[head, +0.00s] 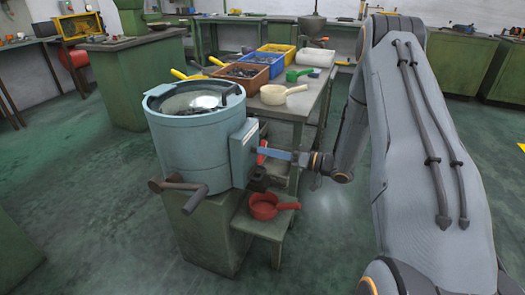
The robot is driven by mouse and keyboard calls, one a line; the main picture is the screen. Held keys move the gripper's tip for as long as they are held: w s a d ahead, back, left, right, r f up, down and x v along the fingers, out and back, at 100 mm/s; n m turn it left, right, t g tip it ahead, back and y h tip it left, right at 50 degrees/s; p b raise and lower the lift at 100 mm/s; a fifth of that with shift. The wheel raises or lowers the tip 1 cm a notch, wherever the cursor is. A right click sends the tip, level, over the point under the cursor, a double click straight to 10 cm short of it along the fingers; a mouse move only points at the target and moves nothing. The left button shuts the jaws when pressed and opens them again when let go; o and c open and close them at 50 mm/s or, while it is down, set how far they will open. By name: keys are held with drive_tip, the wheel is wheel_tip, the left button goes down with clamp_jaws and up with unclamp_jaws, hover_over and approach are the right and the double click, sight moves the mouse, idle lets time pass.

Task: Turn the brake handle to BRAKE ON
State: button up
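A blue-grey drum machine (195,140) stands on a green base. A small red piece (262,145), likely the brake handle, shows just right of this plate. My gripper (268,153) reaches in from the right, its blue-grey fingers level and pointing at the plate. The fingertips overlap the red piece in the picture; I cannot tell whether they touch or grip it. Any BRAKE ON lettering is too small to read.
A red pan (264,206) rests on a low green stand. Floor at left is clear.

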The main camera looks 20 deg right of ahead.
drive_tip(key=shift+x, duration=1.25)
clamp_jaws()
drive_tip(key=shift+n, duration=0.4)
drive_tip(key=n+p, duration=0.1)
drive_tip(key=n, duration=0.4)
drive_tip(key=shift+s+r+n, duration=0.1)
drive_tip(key=shift+s+n, duration=0.05)
drive_tip(key=shift+n, duration=0.15)
drive_tip(key=n, duration=0.6)
drive_tip(key=shift+s+a, duration=0.1)
drive_tip(key=shift+a, duration=0.05)
drive_tip(key=shift+n, duration=0.4)
